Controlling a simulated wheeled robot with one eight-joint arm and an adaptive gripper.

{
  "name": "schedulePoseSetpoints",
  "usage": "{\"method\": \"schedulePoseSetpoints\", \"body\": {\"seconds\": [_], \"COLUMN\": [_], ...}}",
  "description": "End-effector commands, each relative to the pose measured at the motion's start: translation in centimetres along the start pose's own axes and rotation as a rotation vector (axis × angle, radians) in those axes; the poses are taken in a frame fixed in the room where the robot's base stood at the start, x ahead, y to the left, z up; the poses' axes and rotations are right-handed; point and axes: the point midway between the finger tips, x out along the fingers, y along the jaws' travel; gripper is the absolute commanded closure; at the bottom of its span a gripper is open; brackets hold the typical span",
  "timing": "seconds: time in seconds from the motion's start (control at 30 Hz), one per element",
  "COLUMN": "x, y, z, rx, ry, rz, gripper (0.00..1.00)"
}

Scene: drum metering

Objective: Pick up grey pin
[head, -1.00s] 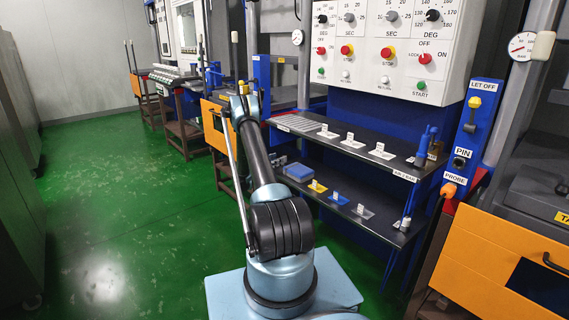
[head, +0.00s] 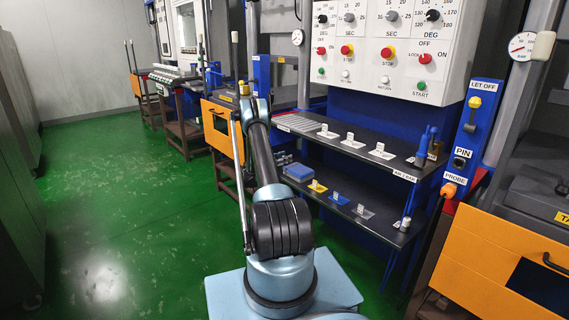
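I cannot pick out a grey pin for certain. A small grey holder with a white label (head: 363,211) sits on the lower shelf, right of a blue holder (head: 339,198) and a yellow holder (head: 317,186). A row of grey pieces (head: 298,123) lies at the left of the upper shelf; they are too small to tell apart. A socket labelled PIN (head: 461,160) is on the blue panel at right. My arm rises in the middle of the view, left of the shelves. My gripper does not show; the arm's far end hides what lies beyond.
The upper shelf (head: 330,141) holds several white label stands. A blue box (head: 299,171) is on the lower shelf. Blue upright tools (head: 424,146) stand at the shelves' right end. An orange drawer front (head: 500,265) is at lower right. The green floor (head: 130,210) at left is clear.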

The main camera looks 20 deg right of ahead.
Motion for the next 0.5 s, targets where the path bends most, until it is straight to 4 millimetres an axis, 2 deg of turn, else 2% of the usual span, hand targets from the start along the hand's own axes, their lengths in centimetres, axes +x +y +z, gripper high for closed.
{"method": "schedulePoseSetpoints", "body": {"seconds": [0.03, 0.13, 0.5], "x": [-0.01, -0.01, -0.01], "y": [0.0, 0.0, 0.01], "z": [0.0, -0.01, -0.15], "rx": [0.0, 0.0, 0.0], "ry": [0.0, 0.0, 0.0], "rz": [0.0, 0.0, 0.0], "gripper": [0.72, 0.94, 0.94]}}
